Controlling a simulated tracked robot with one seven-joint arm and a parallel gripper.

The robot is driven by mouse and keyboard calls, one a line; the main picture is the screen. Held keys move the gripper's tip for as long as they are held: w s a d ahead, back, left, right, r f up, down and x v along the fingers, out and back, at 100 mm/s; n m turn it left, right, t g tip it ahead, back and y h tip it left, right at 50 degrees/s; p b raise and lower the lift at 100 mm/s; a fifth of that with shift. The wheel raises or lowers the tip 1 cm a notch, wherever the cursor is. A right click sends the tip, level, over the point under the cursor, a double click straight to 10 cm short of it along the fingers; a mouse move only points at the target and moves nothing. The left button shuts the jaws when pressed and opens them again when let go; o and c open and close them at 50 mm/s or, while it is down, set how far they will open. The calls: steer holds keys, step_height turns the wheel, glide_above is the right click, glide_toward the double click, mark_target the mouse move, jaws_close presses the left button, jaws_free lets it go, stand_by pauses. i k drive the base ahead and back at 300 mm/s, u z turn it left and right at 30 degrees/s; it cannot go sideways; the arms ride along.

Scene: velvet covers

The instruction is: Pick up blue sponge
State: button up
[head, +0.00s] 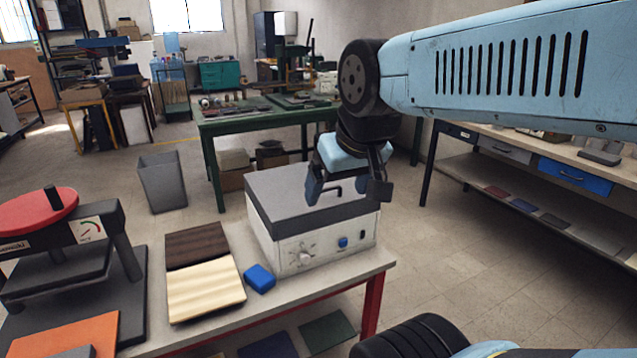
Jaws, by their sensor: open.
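The blue sponge (259,279) is a small block on the near table. It lies between the two-tone wooden board on its left and the white box-shaped machine on its right. My gripper (349,195) is open and empty. In the picture it is up and to the right of the sponge, in front of the machine's grey lid. The sponge is in full view and nothing covers it.
The white machine (310,243) with a grey lid and front knob stands beside the sponge. The wooden board (205,290) lies left of it. A red-topped press (125,265) stands farther left, with an orange sheet (68,336) in front. The table's front edge is close to the sponge.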

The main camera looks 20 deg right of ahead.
mark_target(260, 280)
steer(key=z, duration=1.55)
steer(key=k, duration=1.4)
steer(key=u, duration=0.55)
steer(key=i, duration=1)
steer(key=u, duration=0.05)
